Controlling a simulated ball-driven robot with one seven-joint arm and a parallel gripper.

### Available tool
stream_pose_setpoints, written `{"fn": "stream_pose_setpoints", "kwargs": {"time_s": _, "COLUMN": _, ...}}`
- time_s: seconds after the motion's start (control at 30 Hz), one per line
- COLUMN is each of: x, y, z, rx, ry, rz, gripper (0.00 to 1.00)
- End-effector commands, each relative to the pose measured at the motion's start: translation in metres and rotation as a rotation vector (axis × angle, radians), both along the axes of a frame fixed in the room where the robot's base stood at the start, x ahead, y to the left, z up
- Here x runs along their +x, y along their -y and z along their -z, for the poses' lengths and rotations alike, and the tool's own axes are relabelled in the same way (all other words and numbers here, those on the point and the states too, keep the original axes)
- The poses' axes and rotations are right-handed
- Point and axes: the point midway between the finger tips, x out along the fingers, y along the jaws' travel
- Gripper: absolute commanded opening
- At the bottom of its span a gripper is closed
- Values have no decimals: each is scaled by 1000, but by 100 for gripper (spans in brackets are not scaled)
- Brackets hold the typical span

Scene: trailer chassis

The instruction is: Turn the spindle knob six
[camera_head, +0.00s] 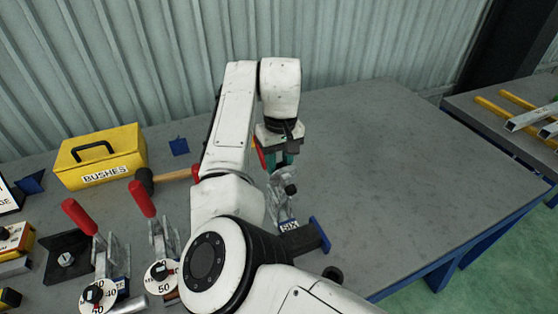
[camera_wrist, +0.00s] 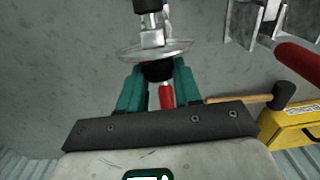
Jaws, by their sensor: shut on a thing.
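The spindle fixture with a label that seems to read SIX (camera_head: 288,225) stands on the grey bench below my gripper (camera_head: 281,160). In the wrist view, the teal fingers of my gripper (camera_wrist: 158,88) are on both sides of a black knob (camera_wrist: 158,70) and shut on it. A pale round dial disc (camera_wrist: 155,50) lies just beyond the fingertips, seen nearly edge-on, so its marks cannot be read. A red handle (camera_wrist: 166,96) shows between the fingers. In the head view my wrist hides the knob between the fingers.
Two similar fixtures with white dials, one here (camera_head: 162,273) and one here (camera_head: 97,294), and red handles stand at left. A hammer (camera_head: 165,178) and a yellow BUSHES box (camera_head: 101,157) lie behind them. The bench's right side (camera_head: 400,170) is clear.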

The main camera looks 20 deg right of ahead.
Motion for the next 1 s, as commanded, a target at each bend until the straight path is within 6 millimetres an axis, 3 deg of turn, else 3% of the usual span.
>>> {"fn": "stream_pose_setpoints", "kwargs": {"time_s": 0.7, "x": 0, "y": -7, "z": 1, "rx": -402, "ry": -2, "rz": 63, "gripper": 3}}
{"fn": "stream_pose_setpoints", "kwargs": {"time_s": 1.0, "x": 1, "y": -8, "z": 2, "rx": -498, "ry": 0, "rz": 84, "gripper": 3}}
